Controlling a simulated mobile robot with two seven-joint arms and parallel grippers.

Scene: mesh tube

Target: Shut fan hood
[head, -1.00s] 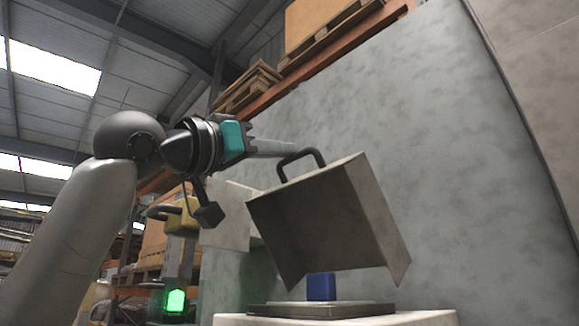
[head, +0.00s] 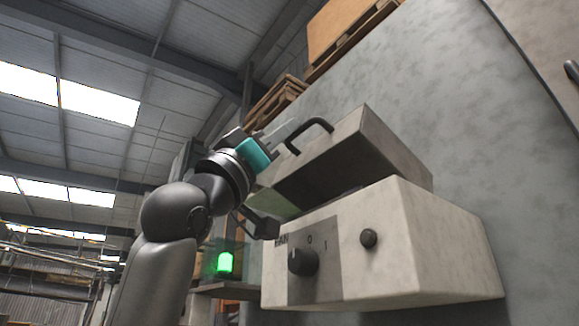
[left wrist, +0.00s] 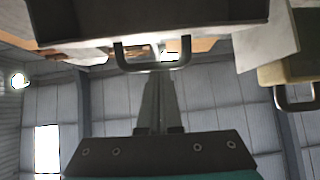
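The fan hood (head: 340,160) is a grey metal lid with a black bar handle (head: 308,132). It sits tilted above a pale box (head: 430,240) marked FAN, with a dark gap at its front. My left gripper (head: 278,140) is at the left of the handle. In the left wrist view the handle (left wrist: 152,68) lies just beyond the fingertips of my left gripper (left wrist: 158,84). The fingers are close together with nothing visible between them. Whether they touch the handle is unclear. My right gripper is not in view.
The box front has a black knob (head: 303,261) and a small round button (head: 368,238). A green lamp (head: 225,262) glows behind my left arm. A grey wall (head: 440,110) stands behind the box. In the left wrist view a yellowish block (left wrist: 290,70) with a handle is at right.

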